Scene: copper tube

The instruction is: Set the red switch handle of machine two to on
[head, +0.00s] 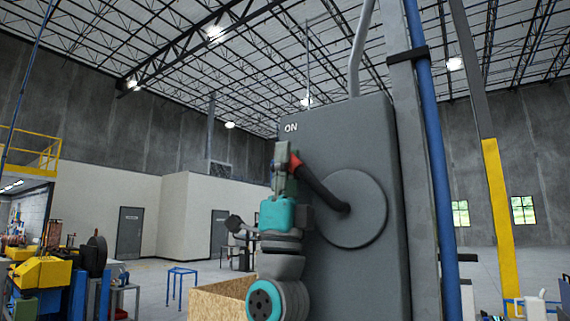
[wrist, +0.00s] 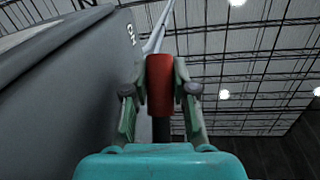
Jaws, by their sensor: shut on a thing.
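The red switch handle (head: 295,162) is the tip of a black lever on a round grey disc (head: 352,210) on the grey switch box (head: 345,125). The lever slants up and left from the disc's middle, toward the white ON label (head: 291,128). My gripper (head: 285,160) is at the lever's end, left of the disc. In the wrist view the red handle (wrist: 160,82) stands between the two fingers of my gripper (wrist: 160,85), which are shut on it. The ON label (wrist: 131,34) shows beyond, on the box face. Part of the handle is hidden by my gripper in the head view.
A grey conduit (head: 362,45) rises from the box top. A blue pipe (head: 432,160) and a grey post run up just right of the box. A wooden crate (head: 222,299) stands below left. Open floor lies further back on the left.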

